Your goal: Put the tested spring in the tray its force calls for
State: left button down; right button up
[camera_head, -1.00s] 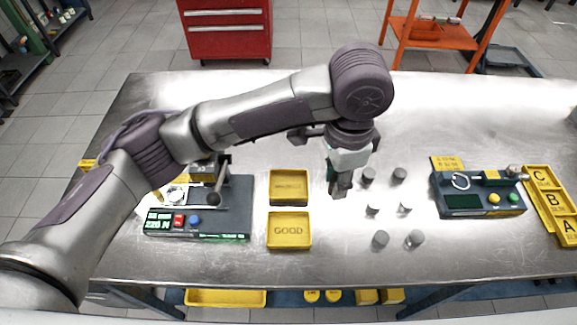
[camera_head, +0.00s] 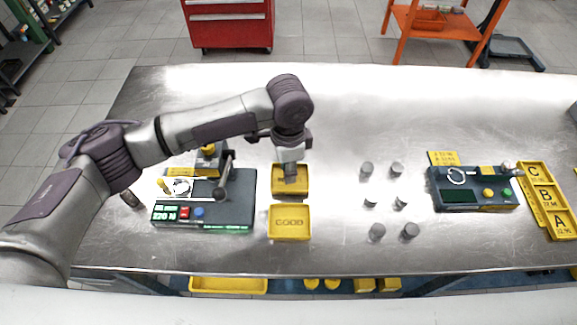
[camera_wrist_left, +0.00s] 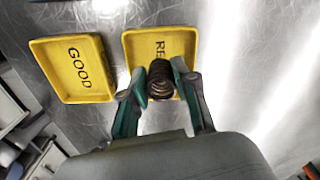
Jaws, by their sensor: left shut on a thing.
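My left gripper (camera_head: 290,181) is shut on a dark coil spring (camera_wrist_left: 160,80), seen between its fingertips in the left wrist view. In the head view the gripper is over the far yellow tray (camera_head: 305,192) and hides part of it. That tray (camera_wrist_left: 134,52) is marked with letters starting "RE" in the wrist view; the spring covers the rest. The yellow GOOD tray (camera_head: 290,236) lies nearer the front edge and also shows at left in the wrist view (camera_wrist_left: 72,84). The spring tester (camera_head: 240,215) has a lit display (camera_head: 164,213) reading about 220 N. My right gripper is out of view.
Several small metal cylinders (camera_head: 377,231) stand right of the trays. Another device (camera_head: 470,198) with a small screen is farther right, beside yellow trays marked A, B and C (camera_head: 545,196). The back of the metal table (camera_head: 380,110) is clear.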

pick_arm(q)
jog(key=shift+f, duration=0.45)
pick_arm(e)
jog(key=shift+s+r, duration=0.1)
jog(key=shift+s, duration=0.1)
pick_arm(q)
jog(key=c, duration=0.9)
grip_release()
jog(key=shift+f, duration=0.15)
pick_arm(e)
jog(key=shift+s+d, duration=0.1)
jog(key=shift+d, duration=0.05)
pick_arm(q)
notch_tip(320, 180, up, 12)
jog(key=shift+r+b, duration=0.2)
jog(key=shift+b, duration=0.95)
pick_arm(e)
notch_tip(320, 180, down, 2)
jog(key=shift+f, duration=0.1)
